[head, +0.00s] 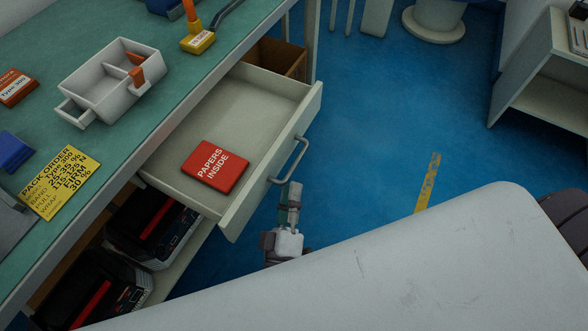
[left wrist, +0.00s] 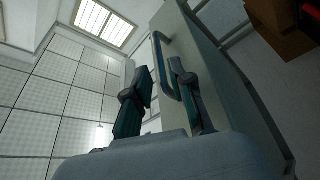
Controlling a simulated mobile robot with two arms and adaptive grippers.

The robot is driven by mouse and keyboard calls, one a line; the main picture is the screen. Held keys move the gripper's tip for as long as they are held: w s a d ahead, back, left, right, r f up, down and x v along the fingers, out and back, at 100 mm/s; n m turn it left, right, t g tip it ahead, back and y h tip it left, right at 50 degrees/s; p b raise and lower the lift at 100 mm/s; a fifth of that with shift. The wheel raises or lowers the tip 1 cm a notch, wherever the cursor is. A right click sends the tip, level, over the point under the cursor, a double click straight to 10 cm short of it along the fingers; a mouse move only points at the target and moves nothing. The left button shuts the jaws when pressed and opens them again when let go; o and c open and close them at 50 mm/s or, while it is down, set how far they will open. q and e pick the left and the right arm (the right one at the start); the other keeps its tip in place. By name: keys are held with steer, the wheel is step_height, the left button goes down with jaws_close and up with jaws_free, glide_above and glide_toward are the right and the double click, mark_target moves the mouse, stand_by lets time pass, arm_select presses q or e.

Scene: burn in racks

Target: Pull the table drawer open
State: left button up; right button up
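The table drawer (head: 256,103) stands pulled out from under the green-topped table (head: 108,170), showing its pale inside. A red booklet marked "PAPERS INSIDE" (head: 215,166) lies in it. The grey bar handle (head: 292,162) is on the drawer front and also shows in the left wrist view (left wrist: 160,62). My left gripper (head: 293,196) is just below the handle's near end in the head view. In the left wrist view its fingers (left wrist: 154,85) are apart, with the handle close by the right finger. I cannot tell whether they touch. My right gripper is not in view.
A white divided caddy (head: 84,108), a yellow pack order card (head: 66,182) and small boxes are on the tabletop. Black-and-red units (head: 150,226) stand on the shelf below. A pale shelf unit (head: 520,80) stands far right.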

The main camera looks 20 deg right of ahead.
arm_select(q)
steer(key=shift+v, duration=2.4)
step_height(320, 180, down, 11)
steer(key=w+a+m+g, duration=0.3)
steer(key=m+g, duration=0.2)
steer(key=s+a+f+m+g+y, duration=0.3)
steer(key=a+f+g+y, duration=0.35)
steer(key=a+f, duration=0.85)
steer(key=s+a+f+g+y, duration=0.35)
steer(key=s+a+f, duration=0.2)
steer(key=a, duration=0.45)
steer(key=s+a+g+p, duration=0.2)
steer(key=s+a+p, duration=0.1)
steer(key=s+p, duration=1.3)
steer(key=shift+s+a+m, duration=0.2)
steer(key=shift+s+m, duration=0.1)
steer(key=shift+s, duration=0.4)
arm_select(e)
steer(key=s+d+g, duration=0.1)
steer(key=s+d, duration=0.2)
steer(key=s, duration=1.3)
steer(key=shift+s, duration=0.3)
